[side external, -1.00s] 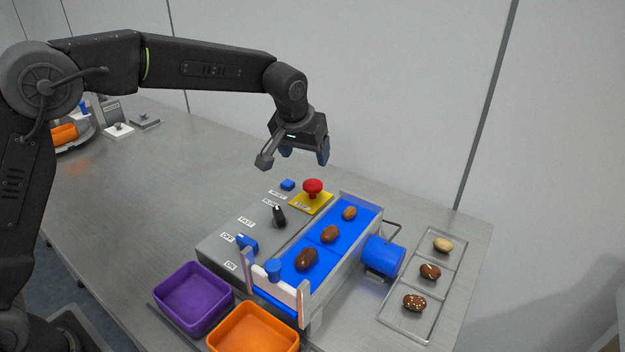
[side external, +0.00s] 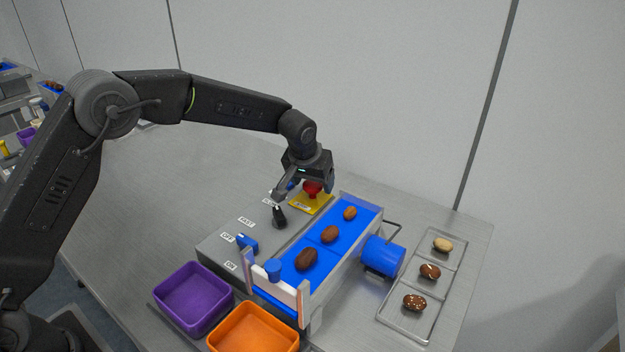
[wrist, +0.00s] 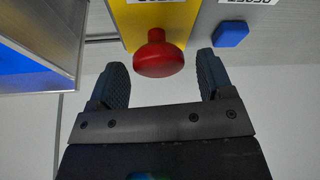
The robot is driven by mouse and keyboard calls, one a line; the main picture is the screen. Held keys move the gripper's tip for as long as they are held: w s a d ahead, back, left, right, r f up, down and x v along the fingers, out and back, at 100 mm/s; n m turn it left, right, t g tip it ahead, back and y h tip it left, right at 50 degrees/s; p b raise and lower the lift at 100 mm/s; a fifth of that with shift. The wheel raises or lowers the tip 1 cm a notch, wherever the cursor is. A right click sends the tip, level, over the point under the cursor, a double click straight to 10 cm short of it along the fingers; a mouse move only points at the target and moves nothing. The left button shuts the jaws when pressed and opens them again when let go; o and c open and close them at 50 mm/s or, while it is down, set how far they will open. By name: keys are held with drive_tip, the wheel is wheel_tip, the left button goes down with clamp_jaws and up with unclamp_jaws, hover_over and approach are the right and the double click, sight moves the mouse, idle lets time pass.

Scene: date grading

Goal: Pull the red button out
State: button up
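The red button (side external: 312,188) is a mushroom knob on a yellow plate (side external: 303,203) at the far end of the grey control panel. In the wrist view the red button (wrist: 158,58) stands ahead of the fingertips, roughly midway between them. My gripper (wrist: 162,78) is open, its two dark blue finger pads apart on either side of the button's line. In the side view my gripper (side external: 308,184) is right at the button and partly covers it. I cannot tell whether a finger touches it.
A blue button (wrist: 230,34) sits beside the yellow plate. The panel also holds a black knob (side external: 279,216) and a blue switch (side external: 246,243). A blue conveyor (side external: 286,272) with dates runs alongside. Purple (side external: 172,316) and orange (side external: 226,338) bins stand in front; a clear tray (side external: 420,290) is right.

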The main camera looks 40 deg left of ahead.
drive_tip(key=c, duration=1.2)
drive_tip(key=shift+r, duration=0.75)
drive_tip(key=o, duration=1.3)
drive_tip(key=shift+f, duration=0.1)
drive_tip(key=shift+c, duration=0.2)
drive_tip(key=v, duration=1.4)
